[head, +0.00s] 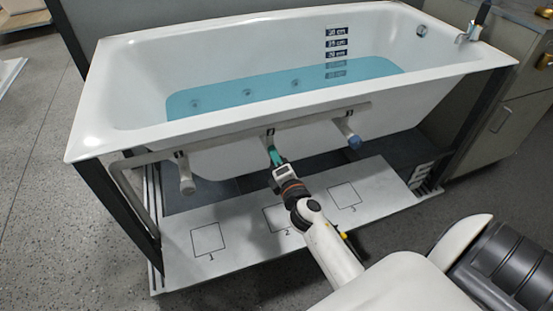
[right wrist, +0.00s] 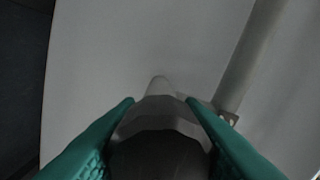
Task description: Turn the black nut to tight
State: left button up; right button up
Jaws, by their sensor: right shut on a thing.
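My right gripper (head: 275,158) reaches in under the front rim of the bathtub (head: 120,95), at the middle one of three fittings on the pipe. Its green fingers also show in the right wrist view (right wrist: 162,130). They are shut on a dark, faceted piece, which looks like the black nut (right wrist: 160,158), one finger on each side. A paler grey, tapered part (right wrist: 160,88) sticks out beyond it. In the head view the fingers hide the nut. How tight the nut is cannot be told. My left gripper is not in view.
A grey pipe (head: 225,134) runs along the tub front. A pale fitting (head: 187,184) hangs to the left, a blue-ended one (head: 354,141) to the right. A white board (head: 240,222) with numbered squares lies below. Dark posts (head: 125,215) stand at the tub's ends.

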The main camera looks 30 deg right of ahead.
jog(key=shift+f+m, duration=0.1)
jog(key=shift+m, duration=0.5)
jog(key=o, duration=1)
jog(key=shift+c, duration=0.2)
jog(key=v, duration=1.2)
jog(key=shift+d, duration=0.1)
